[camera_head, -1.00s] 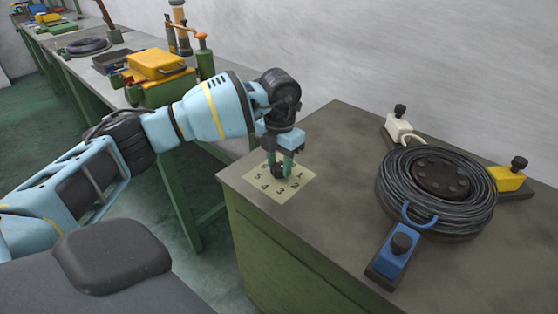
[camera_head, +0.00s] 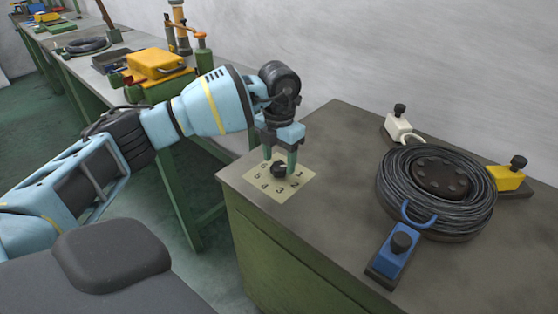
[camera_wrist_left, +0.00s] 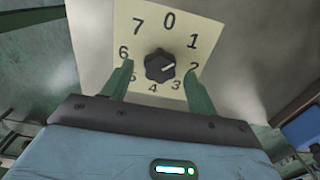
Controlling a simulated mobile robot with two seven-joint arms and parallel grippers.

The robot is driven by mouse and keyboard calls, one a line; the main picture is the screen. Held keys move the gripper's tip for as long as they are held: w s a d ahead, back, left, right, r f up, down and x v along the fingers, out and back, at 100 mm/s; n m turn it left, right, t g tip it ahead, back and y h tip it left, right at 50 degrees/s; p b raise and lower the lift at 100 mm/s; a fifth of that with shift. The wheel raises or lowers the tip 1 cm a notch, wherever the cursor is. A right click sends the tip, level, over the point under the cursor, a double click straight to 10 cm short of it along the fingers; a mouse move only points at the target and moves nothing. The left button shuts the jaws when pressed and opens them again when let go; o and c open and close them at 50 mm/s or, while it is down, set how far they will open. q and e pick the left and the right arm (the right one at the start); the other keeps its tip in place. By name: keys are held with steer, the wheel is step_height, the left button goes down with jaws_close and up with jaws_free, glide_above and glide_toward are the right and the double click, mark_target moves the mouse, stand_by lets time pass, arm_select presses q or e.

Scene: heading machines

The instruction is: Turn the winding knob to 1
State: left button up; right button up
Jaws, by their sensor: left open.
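The black winding knob (camera_head: 280,171) sits on a pale dial plate (camera_head: 262,185) on the bench's near left corner. The wrist view shows the knob (camera_wrist_left: 159,66) inside a ring of numbers from 0 to 7. Its light pointer mark is toward the right, close to the 2; the 1 lies above the 2 there. My left gripper (camera_head: 280,158) is open above the knob, one finger on each side. In the wrist view its fingers (camera_wrist_left: 158,75) stand apart from the knob with clear gaps. My right gripper is out of view.
A coil of black cable (camera_head: 437,190) lies on the bench to the right. Around it are a blue block (camera_head: 392,252), a yellow block (camera_head: 507,178) and a white block (camera_head: 398,128), each with a black knob. The bench top between dial and coil is clear.

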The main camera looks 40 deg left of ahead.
mark_target(279, 166)
arm_select(q)
step_height(279, 166, up, 6)
steer(key=shift+r, duration=0.2)
stand_by(0.7)
